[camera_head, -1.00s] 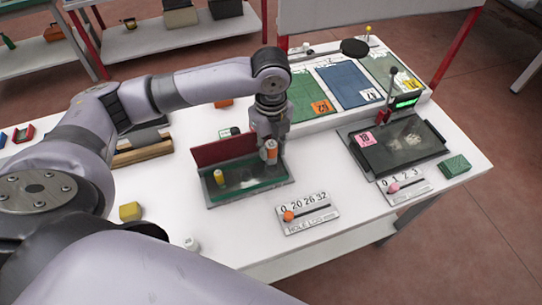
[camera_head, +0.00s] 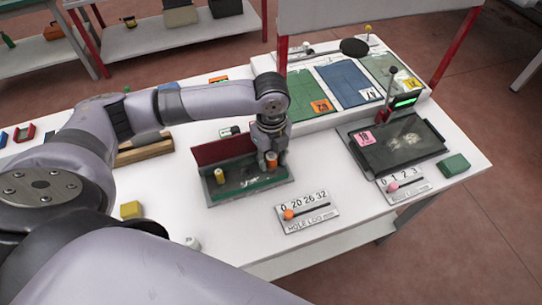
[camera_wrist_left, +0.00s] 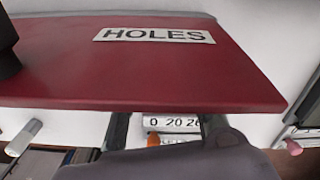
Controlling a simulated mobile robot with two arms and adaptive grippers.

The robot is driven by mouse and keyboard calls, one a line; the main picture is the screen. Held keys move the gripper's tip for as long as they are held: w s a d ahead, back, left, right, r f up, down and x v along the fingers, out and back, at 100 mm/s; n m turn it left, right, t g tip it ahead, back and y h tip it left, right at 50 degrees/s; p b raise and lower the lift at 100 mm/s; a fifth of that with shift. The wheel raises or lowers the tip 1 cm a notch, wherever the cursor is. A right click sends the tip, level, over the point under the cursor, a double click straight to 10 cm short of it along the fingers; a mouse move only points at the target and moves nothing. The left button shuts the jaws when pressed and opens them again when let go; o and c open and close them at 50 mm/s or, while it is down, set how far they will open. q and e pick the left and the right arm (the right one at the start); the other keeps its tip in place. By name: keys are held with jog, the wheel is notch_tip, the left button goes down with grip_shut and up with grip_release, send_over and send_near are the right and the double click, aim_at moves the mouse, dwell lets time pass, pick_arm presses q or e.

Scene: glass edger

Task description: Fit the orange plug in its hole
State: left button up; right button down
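The orange plug (camera_head: 271,161) is upright between the fingers of my left gripper (camera_head: 272,158), at the right end of the green-edged hole tray (camera_head: 245,193). The gripper looks shut on it. The plug's lower end is down at the tray; I cannot tell whether it is in a hole. A yellow plug (camera_head: 219,176) stands at the tray's left end. My right gripper is not in view.
The red panel (camera_head: 222,149) rises along the tray's back. A HOLE LOC slider plate (camera_head: 308,212) lies in front on the right, with a dark screen unit (camera_head: 398,143) beyond. A yellow block (camera_head: 131,210) and a white knob (camera_head: 192,243) are at the left.

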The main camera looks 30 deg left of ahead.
aim_at(271, 156)
pick_arm(q)
jog(key=shift+o, duration=1.1)
notch_tip(271, 156, up, 12)
jog(key=b, duration=0.1)
jog(key=shift+r+b, duration=0.2)
jog(key=shift+b, duration=0.1)
jog(key=shift+f, duration=0.1)
